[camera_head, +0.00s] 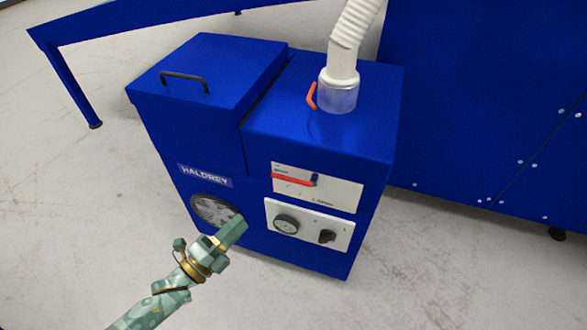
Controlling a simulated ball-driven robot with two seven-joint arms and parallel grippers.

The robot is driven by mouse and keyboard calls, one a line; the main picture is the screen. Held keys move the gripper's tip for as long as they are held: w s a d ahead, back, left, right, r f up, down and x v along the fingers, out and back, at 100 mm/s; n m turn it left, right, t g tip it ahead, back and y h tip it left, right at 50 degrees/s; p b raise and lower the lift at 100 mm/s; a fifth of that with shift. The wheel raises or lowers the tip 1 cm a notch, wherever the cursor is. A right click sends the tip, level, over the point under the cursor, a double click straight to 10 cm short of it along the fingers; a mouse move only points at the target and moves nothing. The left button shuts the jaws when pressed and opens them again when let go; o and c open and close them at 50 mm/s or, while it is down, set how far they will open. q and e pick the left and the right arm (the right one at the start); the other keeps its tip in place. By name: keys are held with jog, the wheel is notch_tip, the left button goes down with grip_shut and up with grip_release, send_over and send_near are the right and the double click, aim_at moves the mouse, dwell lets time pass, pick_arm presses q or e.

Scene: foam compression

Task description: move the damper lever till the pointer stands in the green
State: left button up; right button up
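The blue machine marked HALDREY (235,120) stands on the floor. A small orange lever (311,96) sits beside the collar of its hose. The upper white front panel (340,192) carries a red bar (292,180) with a dark blue end; I cannot tell which of these is the damper lever. A round dial (286,224) is on the lower panel; its pointer and any green zone are too small to read. My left gripper (234,230) is low at the machine's front, over the grille's lower right edge, apart from both levers. Its finger opening cannot be made out. My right gripper is out of view.
A white corrugated hose (352,28) rises from a clear collar (338,93). A black knob (327,236) is right of the dial. A lid with a handle (184,80) tops the left side. A large blue cabinet (480,100) stands right. The floor in front is clear.

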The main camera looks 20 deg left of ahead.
aim_at(292, 180)
pick_arm(q)
jog(key=b+x, duration=0.3)
jog(key=x, duration=1.2)
jog(key=shift+w+d, duration=0.2)
jog(key=shift+w, duration=0.1)
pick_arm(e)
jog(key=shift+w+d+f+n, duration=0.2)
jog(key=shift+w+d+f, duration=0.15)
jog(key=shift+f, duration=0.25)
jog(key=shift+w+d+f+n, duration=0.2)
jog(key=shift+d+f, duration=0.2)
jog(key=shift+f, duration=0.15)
pick_arm(q)
grip_shut()
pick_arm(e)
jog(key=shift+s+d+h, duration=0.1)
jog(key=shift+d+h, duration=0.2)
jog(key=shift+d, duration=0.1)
